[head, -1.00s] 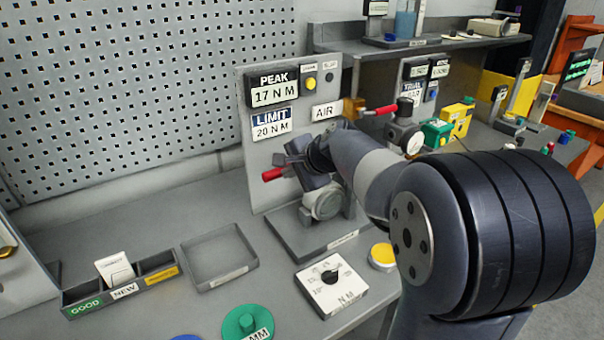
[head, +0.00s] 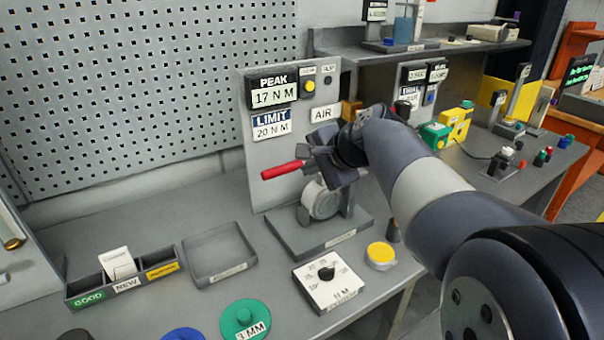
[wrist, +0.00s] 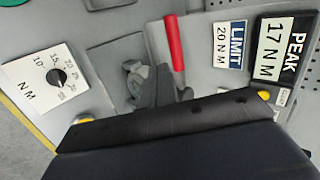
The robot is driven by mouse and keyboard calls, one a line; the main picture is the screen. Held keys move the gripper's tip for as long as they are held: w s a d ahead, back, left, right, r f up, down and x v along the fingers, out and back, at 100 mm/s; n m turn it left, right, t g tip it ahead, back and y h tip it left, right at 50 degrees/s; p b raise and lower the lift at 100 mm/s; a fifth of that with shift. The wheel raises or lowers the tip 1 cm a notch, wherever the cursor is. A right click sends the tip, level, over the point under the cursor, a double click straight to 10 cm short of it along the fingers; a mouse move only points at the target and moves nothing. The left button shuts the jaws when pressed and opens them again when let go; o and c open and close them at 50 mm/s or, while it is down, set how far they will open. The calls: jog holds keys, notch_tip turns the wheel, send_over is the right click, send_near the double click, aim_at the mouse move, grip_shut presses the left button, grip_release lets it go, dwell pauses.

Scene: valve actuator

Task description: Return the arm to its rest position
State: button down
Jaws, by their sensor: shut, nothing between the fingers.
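My gripper (head: 322,158) is in the middle of the head view, in front of the grey panel (head: 257,180) with the PEAK 17 N M and LIMIT 20 N M displays. It is shut and empty. A red lever handle (head: 282,170) shows just left of my gripper; I cannot tell whether they touch. Below stands the grey round valve body (head: 320,199) on its base plate, partly hidden by my gripper and wrist. In the wrist view the red handle (wrist: 174,45) lies beyond the dark gripper body, and the fingertips are not clear there.
A white N M dial box (head: 328,284) and a yellow button (head: 381,253) sit in front of the valve base. An empty grey tray (head: 220,255) and a sorting box (head: 122,280) are at left. Green and blue discs lie at the front edge. A shelf (head: 425,45) stands behind.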

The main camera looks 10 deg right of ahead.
jog(key=v, duration=0.3)
jog(key=shift+a, duration=0.1)
jog(key=shift+f, duration=0.1)
